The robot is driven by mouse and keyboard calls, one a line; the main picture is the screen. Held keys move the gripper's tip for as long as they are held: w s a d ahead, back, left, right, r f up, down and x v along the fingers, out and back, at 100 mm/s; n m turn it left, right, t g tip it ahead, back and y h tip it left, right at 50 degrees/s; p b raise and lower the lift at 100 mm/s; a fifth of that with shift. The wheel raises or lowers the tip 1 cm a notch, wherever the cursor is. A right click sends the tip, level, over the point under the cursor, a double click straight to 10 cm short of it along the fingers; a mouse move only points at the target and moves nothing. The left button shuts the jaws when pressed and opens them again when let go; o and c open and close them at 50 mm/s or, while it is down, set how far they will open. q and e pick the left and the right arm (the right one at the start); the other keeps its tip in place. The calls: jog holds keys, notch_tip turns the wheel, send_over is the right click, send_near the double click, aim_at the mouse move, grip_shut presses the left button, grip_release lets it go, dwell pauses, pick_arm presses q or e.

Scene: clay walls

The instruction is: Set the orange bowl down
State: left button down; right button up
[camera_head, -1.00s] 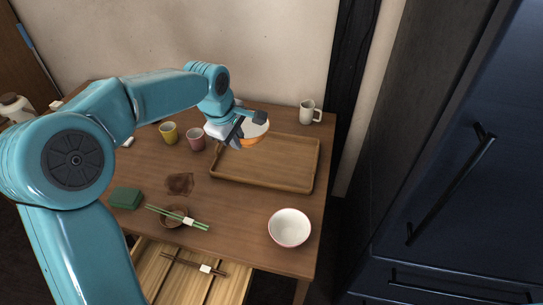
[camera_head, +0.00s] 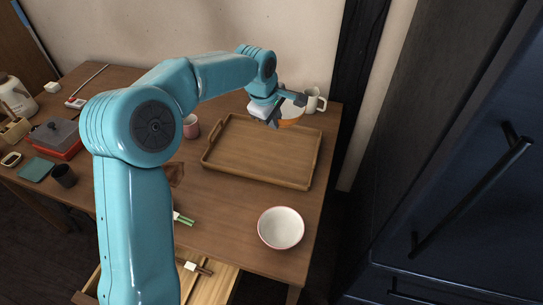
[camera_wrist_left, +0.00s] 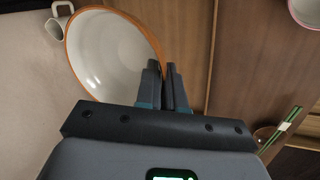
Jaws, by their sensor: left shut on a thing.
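The orange bowl (camera_head: 291,115), white inside, is beyond the tray's far edge, just left of the white mug. My left gripper (camera_head: 283,108) is shut on its rim. In the left wrist view the bowl (camera_wrist_left: 105,50) fills the upper left, its rim running to the fingers (camera_wrist_left: 166,88). Part of the bowl is hidden behind the gripper in the head view. I cannot tell whether its base touches the table. My right gripper is not in view.
An empty wooden tray (camera_head: 262,152) lies in front of the bowl. A white mug (camera_head: 314,100) stands close on its right. A white bowl with a red rim (camera_head: 281,228) is near the table's front right. A pink cup (camera_head: 190,127) is left of the tray.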

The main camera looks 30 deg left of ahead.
pick_arm(q)
notch_tip(320, 180, down, 17)
jog(key=shift+r, duration=0.15)
jog(key=shift+b, duration=0.35)
jog(key=c, duration=1.3)
grip_release()
jog(key=shift+o, duration=0.2)
jog(key=shift+r, duration=0.25)
jog(key=v, duration=1.1)
jog(key=shift+s+r, duration=0.2)
jog(key=shift+r, duration=0.1)
